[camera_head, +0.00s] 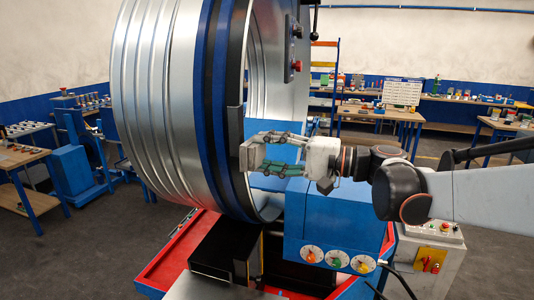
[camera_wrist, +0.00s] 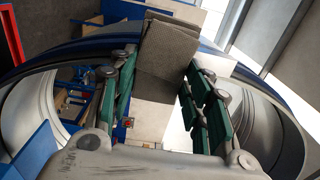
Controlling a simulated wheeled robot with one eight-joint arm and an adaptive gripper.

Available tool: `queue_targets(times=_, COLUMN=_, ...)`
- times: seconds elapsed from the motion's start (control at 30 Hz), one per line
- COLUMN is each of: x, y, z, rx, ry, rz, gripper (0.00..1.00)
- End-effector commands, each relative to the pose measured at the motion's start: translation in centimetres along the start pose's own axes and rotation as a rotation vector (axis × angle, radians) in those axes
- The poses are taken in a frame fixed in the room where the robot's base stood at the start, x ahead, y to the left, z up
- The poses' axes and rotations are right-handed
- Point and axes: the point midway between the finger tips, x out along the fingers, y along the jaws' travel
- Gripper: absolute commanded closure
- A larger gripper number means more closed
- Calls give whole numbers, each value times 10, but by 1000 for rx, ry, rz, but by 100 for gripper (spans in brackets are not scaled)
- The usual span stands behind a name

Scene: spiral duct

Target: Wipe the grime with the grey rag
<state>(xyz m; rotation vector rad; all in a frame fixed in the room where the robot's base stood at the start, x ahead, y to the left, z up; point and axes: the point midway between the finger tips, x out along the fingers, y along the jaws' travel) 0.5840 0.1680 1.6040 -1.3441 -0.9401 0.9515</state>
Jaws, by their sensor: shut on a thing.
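My gripper (camera_head: 266,155) reaches in from the right at the open end of the large spiral duct (camera_head: 165,95), inside the dark and blue ring around its mouth. It is shut on the grey rag (camera_wrist: 170,45), a folded grey-brown cloth that sticks out past the fingertips. The rag also shows in the head view (camera_head: 250,157) as a small pale piece close to the ring's inner edge; whether it touches the ring I cannot tell. In the wrist view my gripper (camera_wrist: 163,72) has green-padded fingers on both sides of the rag. I cannot make out any grime.
A blue machine housing (camera_head: 335,215) with dials stands just below my gripper. A machine column with a red button (camera_head: 296,66) rises behind it. A red base tray (camera_head: 175,250) lies under the duct. Workbenches (camera_head: 380,113) stand along the back wall, with open floor between.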

Motion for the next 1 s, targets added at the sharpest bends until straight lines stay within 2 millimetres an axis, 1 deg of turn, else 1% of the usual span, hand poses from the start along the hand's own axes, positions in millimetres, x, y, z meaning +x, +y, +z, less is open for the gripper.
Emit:
queue_targets(times=0.77, x=13, y=0, z=0, rx=0, ry=0, rz=0, gripper=75)
queue_targets(times=0.87, x=13, y=-2, z=0, rx=0, ry=-1, rz=0, gripper=75)
queue_targets(times=1.0, x=12, y=-12, z=0, rx=0, ry=-1, rz=0, gripper=75)
